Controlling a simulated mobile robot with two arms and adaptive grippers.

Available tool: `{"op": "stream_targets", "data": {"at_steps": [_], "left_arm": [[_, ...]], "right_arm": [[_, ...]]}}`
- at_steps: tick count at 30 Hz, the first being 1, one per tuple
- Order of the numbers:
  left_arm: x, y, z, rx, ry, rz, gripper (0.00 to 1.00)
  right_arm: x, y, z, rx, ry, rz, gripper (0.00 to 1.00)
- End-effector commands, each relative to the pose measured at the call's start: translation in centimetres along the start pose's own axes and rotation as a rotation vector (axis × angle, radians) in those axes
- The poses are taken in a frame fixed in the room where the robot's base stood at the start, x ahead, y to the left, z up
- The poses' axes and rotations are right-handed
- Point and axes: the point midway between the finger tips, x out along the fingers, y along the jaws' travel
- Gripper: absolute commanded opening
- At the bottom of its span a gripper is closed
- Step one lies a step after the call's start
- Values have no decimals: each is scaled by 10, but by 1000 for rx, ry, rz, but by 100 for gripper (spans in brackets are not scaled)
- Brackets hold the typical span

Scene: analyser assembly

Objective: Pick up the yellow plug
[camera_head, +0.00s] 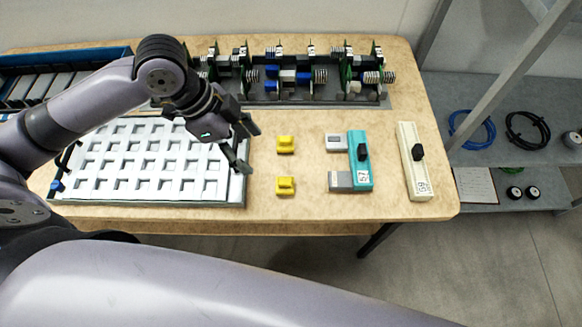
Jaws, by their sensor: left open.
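Two yellow plugs lie on the wooden table, one farther back (285,145) and one nearer the front edge (285,186). My left gripper (249,147) reaches in from the left over the right edge of the white tray. Its fingers are apart and empty, just left of the rear yellow plug and not touching it. My right gripper is outside the picture; only a large arm link of mine shows along the bottom.
The white slotted tray (110,188) fills the left of the table (310,210). A rack of circuit boards (300,98) stands behind. Right of the plugs are grey blocks (341,181), a teal module (360,172) and a cream module (408,150). A grey shelf (460,95) holds cable coils.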

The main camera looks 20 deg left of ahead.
Motion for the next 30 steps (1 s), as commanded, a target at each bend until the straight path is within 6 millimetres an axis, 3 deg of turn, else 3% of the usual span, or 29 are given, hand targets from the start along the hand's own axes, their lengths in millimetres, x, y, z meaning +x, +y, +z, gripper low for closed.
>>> {"op": "stream_targets", "data": {"at_steps": [5,14,19,30], "left_arm": [[9,2,2,2,-6,16,62],[74,3,1,2,-5,16,62],[104,2,1,1,-5,12,62],[137,-1,-4,0,-4,13,62]], "right_arm": [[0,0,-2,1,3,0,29],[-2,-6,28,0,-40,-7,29],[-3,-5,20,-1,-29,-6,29],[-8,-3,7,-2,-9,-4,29]]}}
